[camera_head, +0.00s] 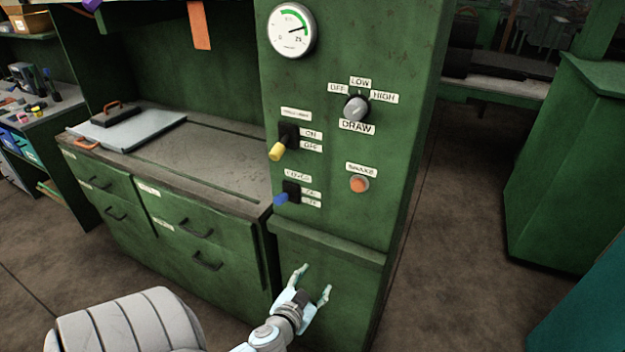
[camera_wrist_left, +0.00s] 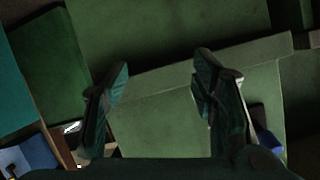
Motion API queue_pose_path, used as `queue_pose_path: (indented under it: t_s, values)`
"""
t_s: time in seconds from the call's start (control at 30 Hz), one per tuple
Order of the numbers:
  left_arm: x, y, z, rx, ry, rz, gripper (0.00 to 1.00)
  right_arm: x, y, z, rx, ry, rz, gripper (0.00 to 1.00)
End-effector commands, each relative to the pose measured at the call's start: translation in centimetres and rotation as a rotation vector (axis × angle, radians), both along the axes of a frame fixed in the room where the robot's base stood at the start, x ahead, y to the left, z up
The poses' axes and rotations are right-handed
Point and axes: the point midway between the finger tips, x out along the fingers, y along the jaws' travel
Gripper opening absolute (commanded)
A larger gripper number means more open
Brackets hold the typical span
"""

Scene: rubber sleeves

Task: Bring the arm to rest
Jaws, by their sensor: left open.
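My left gripper (camera_head: 312,285) is open and empty in the head view. It is in front of the lower part of the green control cabinet (camera_head: 400,200), below the ledge under its switches. I cannot tell whether a fingertip touches the cabinet. My right gripper is not in either view.
The cabinet carries a gauge (camera_head: 292,30), a grey draw knob (camera_head: 355,108), a yellow-tipped lever (camera_head: 277,150), a blue-tipped lever (camera_head: 283,199) and an orange button (camera_head: 359,184). A drawer bench (camera_head: 190,235) stands at left. Open floor (camera_head: 455,240) lies at right.

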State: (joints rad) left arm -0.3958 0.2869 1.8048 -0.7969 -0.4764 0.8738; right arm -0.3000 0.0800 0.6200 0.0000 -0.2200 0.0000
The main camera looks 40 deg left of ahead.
Motion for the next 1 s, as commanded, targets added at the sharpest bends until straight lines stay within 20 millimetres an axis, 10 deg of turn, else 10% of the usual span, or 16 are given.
queue_pose_path:
  t_s: [0.7,0.87,1.0]
  values:
    - [-0.1,-0.2,-0.5,0.053,0.033,-0.037,0.52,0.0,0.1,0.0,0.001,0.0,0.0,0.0]
    - [-4.5,-0.3,-10.1,0.088,0.304,-0.127,0.52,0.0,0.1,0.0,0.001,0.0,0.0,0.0]
    - [-14.2,-1.5,-21.9,-0.01,0.622,-0.161,0.52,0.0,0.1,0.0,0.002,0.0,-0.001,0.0]
